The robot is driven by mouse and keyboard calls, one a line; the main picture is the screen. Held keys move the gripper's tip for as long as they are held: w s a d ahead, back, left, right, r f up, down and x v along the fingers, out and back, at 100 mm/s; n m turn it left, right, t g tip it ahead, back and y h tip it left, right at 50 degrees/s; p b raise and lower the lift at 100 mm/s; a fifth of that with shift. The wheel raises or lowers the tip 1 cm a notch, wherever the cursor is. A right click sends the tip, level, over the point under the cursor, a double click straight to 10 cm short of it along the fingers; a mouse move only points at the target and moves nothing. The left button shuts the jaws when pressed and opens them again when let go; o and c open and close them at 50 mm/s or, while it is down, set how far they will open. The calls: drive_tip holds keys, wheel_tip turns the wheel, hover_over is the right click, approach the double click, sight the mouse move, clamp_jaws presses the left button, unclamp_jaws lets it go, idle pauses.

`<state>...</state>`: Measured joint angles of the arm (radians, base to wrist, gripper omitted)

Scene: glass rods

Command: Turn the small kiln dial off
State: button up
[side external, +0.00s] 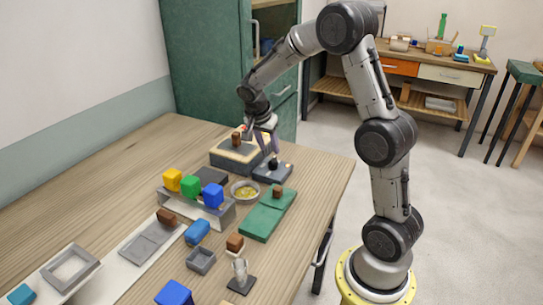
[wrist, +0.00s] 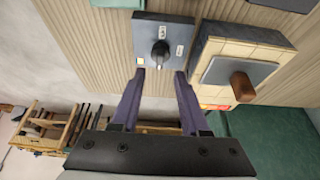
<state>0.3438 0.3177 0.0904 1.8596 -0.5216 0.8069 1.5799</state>
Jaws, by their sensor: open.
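The small kiln (side external: 237,153) is a cream-brick box with a grey lid and a brown wooden knob; it also shows in the wrist view (wrist: 236,62). Beside it on the table lies a flat grey control plate (side external: 285,176) with a black dial (side external: 273,163). In the wrist view the dial (wrist: 160,54) stands near the middle of the plate (wrist: 179,29), with small labels near it. My gripper (wrist: 160,72) is open and empty, its two purple fingers pointing at the plate, the dial between their lines just beyond the tips. The label text is too small to read.
A bowl (side external: 245,190) with yellow contents and a green board (side external: 267,214) lie near the plate. A rack with coloured blocks (side external: 207,203) stands to the left. A green cabinet (side external: 206,60) rises behind the table. The table's right edge is close.

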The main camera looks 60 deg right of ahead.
sight(273, 159)
drive_tip(key=shift+x, duration=2.75)
drive_tip(key=shift+c, duration=0.3)
clamp_jaws()
